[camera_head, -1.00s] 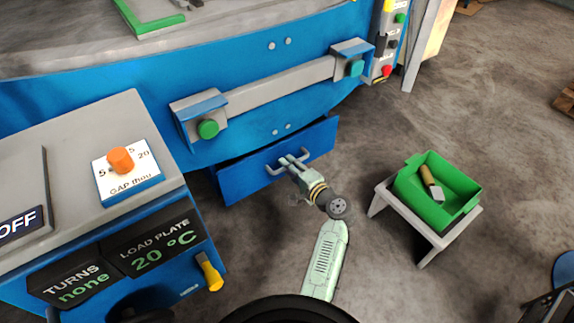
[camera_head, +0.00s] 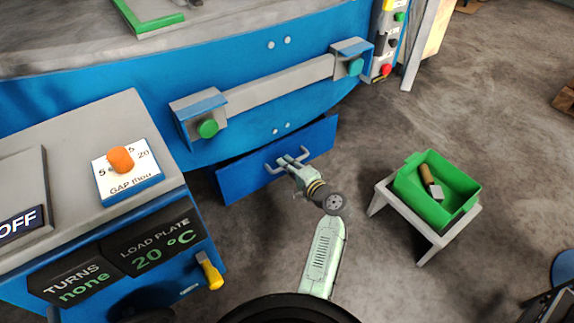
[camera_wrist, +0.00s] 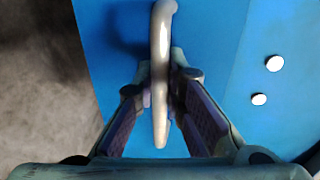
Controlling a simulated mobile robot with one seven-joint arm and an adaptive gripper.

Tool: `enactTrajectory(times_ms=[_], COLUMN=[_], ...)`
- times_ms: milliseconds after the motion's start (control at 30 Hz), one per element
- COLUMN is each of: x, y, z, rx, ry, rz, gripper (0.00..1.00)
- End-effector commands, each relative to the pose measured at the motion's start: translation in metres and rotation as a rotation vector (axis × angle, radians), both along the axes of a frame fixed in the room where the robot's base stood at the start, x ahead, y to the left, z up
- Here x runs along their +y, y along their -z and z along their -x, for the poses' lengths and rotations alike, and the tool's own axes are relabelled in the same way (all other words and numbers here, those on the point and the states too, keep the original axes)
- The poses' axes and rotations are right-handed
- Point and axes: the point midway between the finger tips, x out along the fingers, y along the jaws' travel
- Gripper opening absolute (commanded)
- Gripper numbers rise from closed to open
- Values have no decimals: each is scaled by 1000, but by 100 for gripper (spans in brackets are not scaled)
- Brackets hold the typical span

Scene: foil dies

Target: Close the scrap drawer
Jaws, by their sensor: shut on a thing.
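The scrap drawer (camera_head: 245,178) is a blue-fronted drawer low under the blue machine. Its front stands a little out from the body, with a dark gap along its upper left edge. It carries a pale grey bar handle (camera_head: 273,169). My gripper (camera_head: 294,163) is shut on this handle near its middle. In the wrist view, the handle (camera_wrist: 161,35) runs between my two fingers (camera_wrist: 160,92), with the blue drawer front (camera_wrist: 215,60) behind it. The inside of the drawer is hidden.
A green bin (camera_head: 455,200) holding a brush-like tool stands on a small grey stool (camera_head: 432,240) to the right. A grey control cabinet (camera_head: 85,135) with an orange knob (camera_head: 120,158) is at the left. The floor between drawer and stool is clear.

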Motion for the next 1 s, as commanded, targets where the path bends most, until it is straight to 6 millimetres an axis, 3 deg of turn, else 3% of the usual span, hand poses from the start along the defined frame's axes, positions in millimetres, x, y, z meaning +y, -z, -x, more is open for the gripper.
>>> enactTrajectory(times_ms=[567, 867, 1000], x=[0, 24, 27], y=[0, 1, 0], z=[-1, -33, -37], rx=[0, -1, 0], ry=[0, -1, 1], rz=[0, 0, 0], gripper=[0, 0, 0])
